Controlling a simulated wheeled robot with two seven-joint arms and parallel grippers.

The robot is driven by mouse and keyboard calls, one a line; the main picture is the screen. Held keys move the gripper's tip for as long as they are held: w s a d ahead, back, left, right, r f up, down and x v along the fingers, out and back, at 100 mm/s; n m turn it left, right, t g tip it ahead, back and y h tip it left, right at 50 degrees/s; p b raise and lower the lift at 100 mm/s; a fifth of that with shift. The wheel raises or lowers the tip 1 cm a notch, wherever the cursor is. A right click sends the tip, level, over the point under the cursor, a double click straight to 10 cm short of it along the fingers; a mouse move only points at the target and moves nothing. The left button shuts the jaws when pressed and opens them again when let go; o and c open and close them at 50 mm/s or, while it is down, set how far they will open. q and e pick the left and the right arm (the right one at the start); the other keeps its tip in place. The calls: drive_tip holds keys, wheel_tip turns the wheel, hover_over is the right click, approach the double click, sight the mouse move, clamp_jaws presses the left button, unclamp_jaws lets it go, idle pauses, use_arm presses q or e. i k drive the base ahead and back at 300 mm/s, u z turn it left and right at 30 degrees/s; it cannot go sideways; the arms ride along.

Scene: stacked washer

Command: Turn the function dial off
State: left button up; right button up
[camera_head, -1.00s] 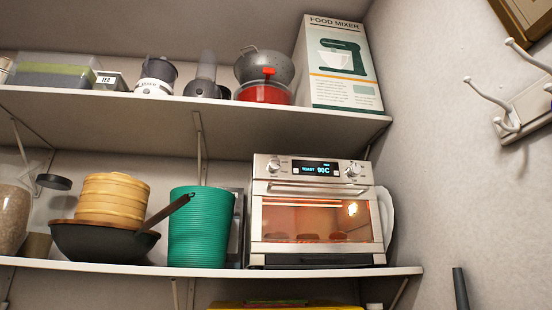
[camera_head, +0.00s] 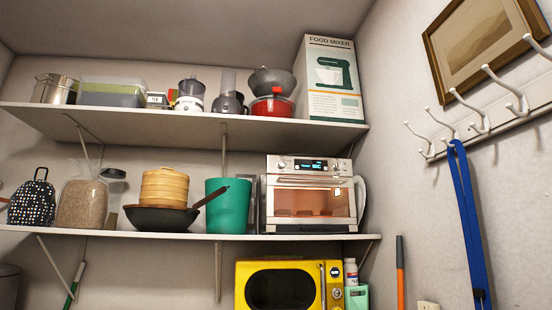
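A silver toaster oven (camera_head: 309,230) stands at the right end of the lower shelf. Its top panel has a left dial (camera_head: 282,164), a lit display (camera_head: 310,165) with small blue text, and a right dial (camera_head: 334,167). The dial labels are too small to read, so I cannot tell which is the function dial. The glass door (camera_head: 311,203) is closed and glows orange inside. Neither of my grippers is in view.
A yellow microwave (camera_head: 240,290) sits below the oven. A green bin (camera_head: 227,210) and dark wok (camera_head: 160,219) stand left of the oven. The shelf above holds a food mixer box (camera_head: 333,100). Wall hooks (camera_head: 484,122) with a blue strap (camera_head: 468,220) are at the right.

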sight(282, 163)
drive_tip(key=u, duration=0.8)
drive_tip(key=i, duration=0.75)
drive_tip(key=u, duration=0.55)
drive_tip(key=i, duration=0.95)
drive_tip(key=z, duration=0.5)
